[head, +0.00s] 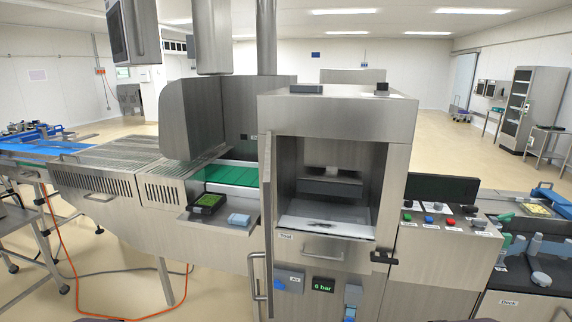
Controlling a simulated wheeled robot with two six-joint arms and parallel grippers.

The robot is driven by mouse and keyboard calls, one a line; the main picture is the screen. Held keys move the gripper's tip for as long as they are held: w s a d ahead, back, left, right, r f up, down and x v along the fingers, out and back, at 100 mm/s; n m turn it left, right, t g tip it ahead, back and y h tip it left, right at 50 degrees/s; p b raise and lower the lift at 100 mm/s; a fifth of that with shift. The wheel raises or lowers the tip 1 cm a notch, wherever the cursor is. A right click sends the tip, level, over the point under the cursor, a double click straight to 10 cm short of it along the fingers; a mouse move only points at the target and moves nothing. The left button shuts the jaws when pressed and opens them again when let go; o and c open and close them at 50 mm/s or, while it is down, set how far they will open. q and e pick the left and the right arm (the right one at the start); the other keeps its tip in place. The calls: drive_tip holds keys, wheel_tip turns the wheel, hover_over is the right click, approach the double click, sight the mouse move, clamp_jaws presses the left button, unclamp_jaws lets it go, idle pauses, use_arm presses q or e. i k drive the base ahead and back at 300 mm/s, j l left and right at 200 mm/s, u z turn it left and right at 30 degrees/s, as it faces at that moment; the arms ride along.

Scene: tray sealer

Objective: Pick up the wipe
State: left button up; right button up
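A folded light-blue cloth, which looks like the wipe (239,219), lies on the small steel side shelf (216,225) left of the open sealing chamber. It sits just right of a black tray with green contents (207,203), apart from it. Nothing is holding it. Neither of my grippers is in the head view, so their state is hidden.
The sealing chamber (325,218) is open, with a dark smear on its light plate. Its opened door (266,215) stands upright, close to the wipe's right side. A green belt (232,175) runs behind the shelf. Buttons (428,219) are on the right panel.

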sight(235, 219)
drive_tip(key=j+z, duration=0.25)
drive_tip(key=j, duration=0.4)
drive_tip(key=k+j+z, duration=0.2)
drive_tip(key=j, duration=0.45)
drive_tip(key=i, duration=0.1)
